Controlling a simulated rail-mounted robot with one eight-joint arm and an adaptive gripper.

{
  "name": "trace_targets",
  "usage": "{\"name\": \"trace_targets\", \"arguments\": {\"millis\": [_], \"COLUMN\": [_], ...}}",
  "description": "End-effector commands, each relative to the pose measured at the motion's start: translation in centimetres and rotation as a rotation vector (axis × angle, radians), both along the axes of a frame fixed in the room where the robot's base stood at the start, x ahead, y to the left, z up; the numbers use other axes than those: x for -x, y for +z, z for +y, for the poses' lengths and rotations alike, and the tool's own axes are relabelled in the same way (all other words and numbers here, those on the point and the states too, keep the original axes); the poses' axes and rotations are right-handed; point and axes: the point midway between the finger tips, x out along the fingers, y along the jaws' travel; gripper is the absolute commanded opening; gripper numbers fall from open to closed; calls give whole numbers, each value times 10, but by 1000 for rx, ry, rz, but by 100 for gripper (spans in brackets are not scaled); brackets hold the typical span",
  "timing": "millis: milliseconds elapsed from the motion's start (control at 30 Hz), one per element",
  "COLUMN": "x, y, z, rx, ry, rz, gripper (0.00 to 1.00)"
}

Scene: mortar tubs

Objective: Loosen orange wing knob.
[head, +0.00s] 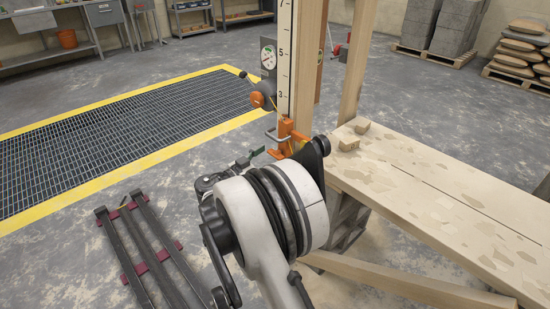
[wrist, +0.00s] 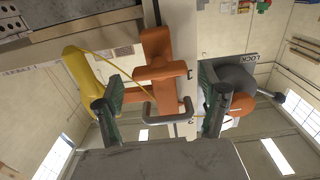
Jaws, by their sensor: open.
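Orange parts sit on the post with the number scale. In the wrist view a winged, cross-shaped orange piece (wrist: 158,45) fills the middle, with a grey metal U-shaped handle (wrist: 148,112) in front of it. In the head view this orange piece (head: 285,128) is low on the post. Another orange part (wrist: 241,103), beside a grey lever and a "LOCK" label, is at the right of the wrist view. I cannot tell for certain which is the wing knob. My gripper (wrist: 162,100) is open, its fingers on either side of the handle; contact is unclear. My wrist partly hides it in the head view (head: 232,170).
A wooden plank bench (head: 440,200) with small blocks stands right of the post. A yellow-edged floor grating (head: 120,130) lies to the left. A yellow part (wrist: 83,72) with a thin yellow cord is beside my left finger in the wrist view.

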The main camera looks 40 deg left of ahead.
Motion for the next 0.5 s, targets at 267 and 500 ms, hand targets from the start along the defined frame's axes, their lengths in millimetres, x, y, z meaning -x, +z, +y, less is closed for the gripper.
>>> {"name": "trace_targets", "arguments": {"millis": [267, 500], "x": [-21, -22], "y": [0, 0], "z": [-3, -4], "rx": [0, 0], "ry": [0, 0], "rz": [0, 0], "gripper": [75, 75]}}
